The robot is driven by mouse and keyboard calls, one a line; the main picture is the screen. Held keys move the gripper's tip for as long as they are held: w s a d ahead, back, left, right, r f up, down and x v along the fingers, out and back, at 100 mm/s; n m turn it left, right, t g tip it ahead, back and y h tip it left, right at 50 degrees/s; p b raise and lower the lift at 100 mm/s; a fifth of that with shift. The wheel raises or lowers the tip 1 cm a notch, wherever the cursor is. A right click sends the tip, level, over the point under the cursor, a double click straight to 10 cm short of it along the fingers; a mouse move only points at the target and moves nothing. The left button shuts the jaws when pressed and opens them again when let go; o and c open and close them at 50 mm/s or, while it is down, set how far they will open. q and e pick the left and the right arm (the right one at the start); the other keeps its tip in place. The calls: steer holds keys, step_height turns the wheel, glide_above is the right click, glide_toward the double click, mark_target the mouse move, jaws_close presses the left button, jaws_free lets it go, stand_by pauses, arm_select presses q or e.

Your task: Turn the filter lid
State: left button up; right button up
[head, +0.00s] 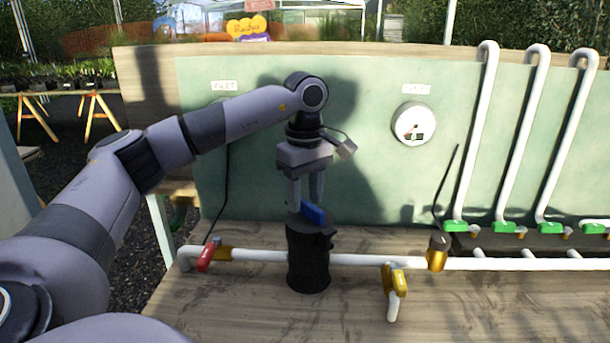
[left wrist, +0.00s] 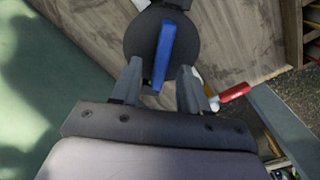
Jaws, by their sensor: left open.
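The filter (head: 308,262) is an upright black cylinder set in the white pipe on the bench. Its round dark lid (left wrist: 143,38) carries a raised blue bar handle (head: 313,214), which also shows in the left wrist view (left wrist: 164,48). My left gripper (head: 305,203) points down at the lid from above. In the left wrist view my left gripper (left wrist: 158,72) is open, with one finger on each side of the near end of the blue bar. Gaps show between fingers and bar. I cannot tell the exact height of the fingertips over the lid. My right gripper is not in view.
A green panel (head: 375,190) with a round gauge (head: 413,124) stands behind. Upright white pipes with green valves (head: 503,227) are at the right. The front bench is clear.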

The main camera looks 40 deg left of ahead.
arm_select(q)
steer(key=shift+f, duration=0.55)
jaws_close()
steer(key=n+p, duration=0.1)
steer(key=n, duration=0.2)
steer(key=shift+s+r, duration=0.1)
steer(key=shift+s, duration=0.05)
steer(key=shift+s+n, duration=0.1)
steer(key=shift+n, duration=0.8)
